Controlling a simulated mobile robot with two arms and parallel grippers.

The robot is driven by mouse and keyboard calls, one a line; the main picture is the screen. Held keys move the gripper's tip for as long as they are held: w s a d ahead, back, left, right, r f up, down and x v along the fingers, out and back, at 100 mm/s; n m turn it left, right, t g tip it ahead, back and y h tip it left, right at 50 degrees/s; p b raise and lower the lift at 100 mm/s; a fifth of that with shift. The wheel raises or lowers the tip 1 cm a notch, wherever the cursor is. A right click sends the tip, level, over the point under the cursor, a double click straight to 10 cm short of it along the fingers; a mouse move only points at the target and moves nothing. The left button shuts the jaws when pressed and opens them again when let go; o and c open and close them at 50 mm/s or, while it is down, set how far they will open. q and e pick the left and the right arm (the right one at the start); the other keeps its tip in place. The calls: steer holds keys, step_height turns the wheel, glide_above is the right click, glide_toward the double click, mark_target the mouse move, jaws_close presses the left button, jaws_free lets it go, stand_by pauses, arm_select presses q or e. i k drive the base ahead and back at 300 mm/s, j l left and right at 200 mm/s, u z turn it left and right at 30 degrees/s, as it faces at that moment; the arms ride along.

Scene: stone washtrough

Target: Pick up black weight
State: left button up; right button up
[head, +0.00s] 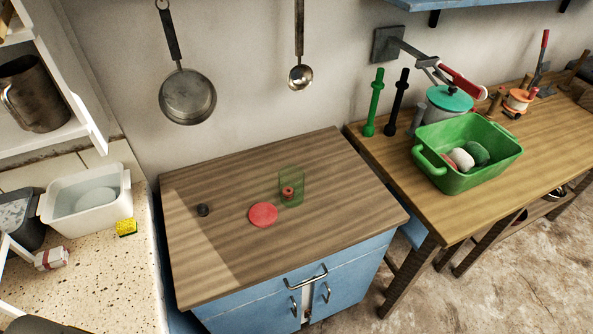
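A small black weight (203,210) sits on the left part of the wooden top (230,253) of a blue cabinet. It looks short and round, and nothing touches it. A flat red disc (263,215) lies to its right on the same top. Neither of my grippers is in view.
A green see-through cup (297,190) with a small red thing stands beside the disc. A yellow sponge (126,228) and white basin (88,203) are on the left speckled counter. A green tub (462,181) stands on the right table. The cabinet top around the weight is clear.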

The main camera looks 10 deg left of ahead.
mark_target(203, 209)
steer(key=u, duration=1.1)
steer(key=l, duration=0.5)
